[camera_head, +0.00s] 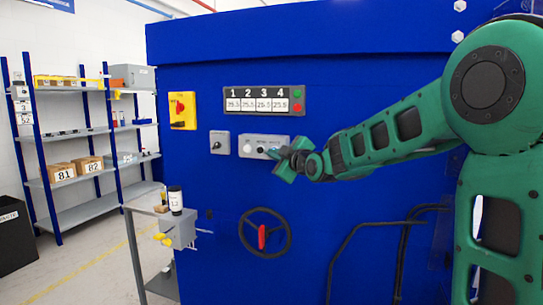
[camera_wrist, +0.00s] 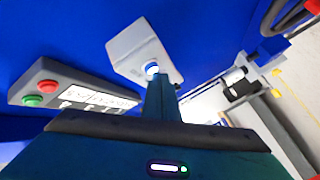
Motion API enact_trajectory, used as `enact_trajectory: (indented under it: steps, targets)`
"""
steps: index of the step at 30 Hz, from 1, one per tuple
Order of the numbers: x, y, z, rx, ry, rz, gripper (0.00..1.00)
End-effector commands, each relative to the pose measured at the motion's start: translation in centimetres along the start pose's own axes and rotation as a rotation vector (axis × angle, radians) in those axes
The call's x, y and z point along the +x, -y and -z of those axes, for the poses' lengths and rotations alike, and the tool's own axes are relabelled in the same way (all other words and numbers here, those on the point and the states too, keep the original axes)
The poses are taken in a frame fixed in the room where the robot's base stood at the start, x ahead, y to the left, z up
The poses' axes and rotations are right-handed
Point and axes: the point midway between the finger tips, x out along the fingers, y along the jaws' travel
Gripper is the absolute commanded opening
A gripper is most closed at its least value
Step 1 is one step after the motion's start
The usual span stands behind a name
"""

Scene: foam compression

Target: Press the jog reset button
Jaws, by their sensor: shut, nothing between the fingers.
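The grey control box (camera_head: 264,147) on the blue machine front carries a pale round button (camera_head: 247,148) at its left and a dark knob beside it; labels are too small to read. My gripper (camera_head: 284,163) is at the box's right end and hides part of it. In the wrist view, my shut, empty gripper (camera_wrist: 161,84) points at a grey box (camera_wrist: 137,46) with a blue-white lit round button (camera_wrist: 152,69). The fingertips overlap the button's lower edge; I cannot tell whether they touch it.
A display panel (camera_head: 264,89) with green and red buttons is above; it also shows in the wrist view (camera_wrist: 80,90). A grey switch box (camera_head: 220,142) is left of the control box. A black handwheel (camera_head: 264,256) is below. Shelves (camera_head: 85,205) stand far left.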

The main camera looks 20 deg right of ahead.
Motion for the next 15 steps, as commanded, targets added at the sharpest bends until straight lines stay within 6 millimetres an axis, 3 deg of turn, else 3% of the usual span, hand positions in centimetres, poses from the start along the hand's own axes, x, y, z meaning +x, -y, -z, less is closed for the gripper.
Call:
enact_trajectory:
  steps: [15]
  targets:
    - [0.31,-0.38,-0.23,0.000,0.001,-0.001,0.00]
